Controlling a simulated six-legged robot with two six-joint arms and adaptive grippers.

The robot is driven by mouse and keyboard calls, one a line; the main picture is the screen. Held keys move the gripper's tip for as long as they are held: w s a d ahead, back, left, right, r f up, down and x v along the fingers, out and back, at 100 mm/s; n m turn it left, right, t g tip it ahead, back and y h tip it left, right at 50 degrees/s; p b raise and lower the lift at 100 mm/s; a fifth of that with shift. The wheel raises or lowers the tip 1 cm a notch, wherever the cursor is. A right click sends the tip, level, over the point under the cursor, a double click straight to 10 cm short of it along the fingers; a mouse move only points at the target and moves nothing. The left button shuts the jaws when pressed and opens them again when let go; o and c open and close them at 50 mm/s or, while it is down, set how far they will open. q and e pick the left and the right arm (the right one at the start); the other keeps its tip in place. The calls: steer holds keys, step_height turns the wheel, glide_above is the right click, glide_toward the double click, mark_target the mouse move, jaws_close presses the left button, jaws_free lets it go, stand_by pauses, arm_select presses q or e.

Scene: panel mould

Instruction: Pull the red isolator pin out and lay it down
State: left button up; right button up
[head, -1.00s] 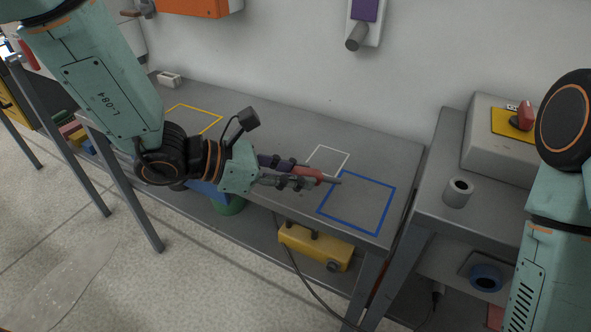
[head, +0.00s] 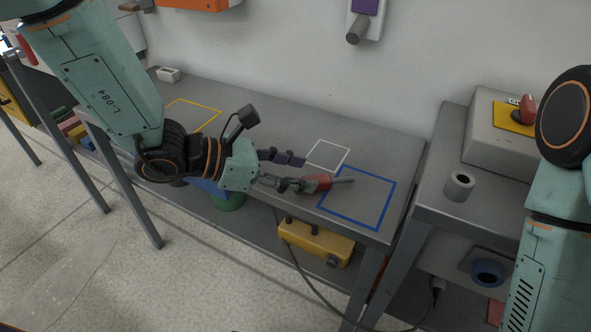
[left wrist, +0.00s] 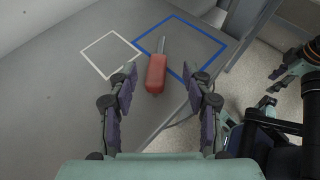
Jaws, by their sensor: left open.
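The red isolator pin (head: 318,183) has a red handle and a grey shaft. It lies at the left edge of the blue outline (head: 388,208) on the grey bench. In the left wrist view the pin (left wrist: 156,73) has its shaft inside the blue outline and its handle across the line. My left gripper (head: 298,173) is open, its two fingers apart on either side of the handle's near end. In the left wrist view the open fingertips (left wrist: 160,82) show a gap to the handle on both sides.
A white outline (head: 328,154) and a yellow outline (head: 208,113) on the bench are empty. At right, a grey box with a yellow plate and red switch (head: 526,110) stands beside a grey cylinder (head: 459,186). A yellow block (head: 317,241) sits on the lower shelf.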

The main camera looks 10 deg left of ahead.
arm_select(q)
steer(key=shift+a, duration=0.1)
steer(key=v, duration=0.7)
stand_by(0.5)
steer(key=shift+s+a, duration=0.1)
steer(key=s+a+f+m+g+y, duration=0.1)
steer(key=s+a+f+m+y, duration=0.25)
steer(key=f+m, duration=0.2)
steer(key=s+a+f+m+g+y+p, duration=0.1)
steer(key=s+a+f+m+y, duration=0.3)
steer(key=f, duration=0.3)
steer(key=s+a+f+m+g+y, duration=0.1)
steer(key=s+a+f+m+y, duration=0.1)
steer(key=a+f+m+y, duration=0.3)
steer(key=s+d+f+m+g+p, duration=0.1)
steer(key=s+d+f+m, duration=0.1)
steer(key=s+f+m, duration=0.2)
steer(key=s+d+f+m+g+h+p, duration=0.1)
steer(key=s+f+m, duration=0.3)
steer(key=s, duration=0.7)
steer(key=shift+s+d+f+g, duration=0.2)
steer(key=shift+s+d+g, duration=0.1)
steer(key=shift+d+g, duration=0.15)
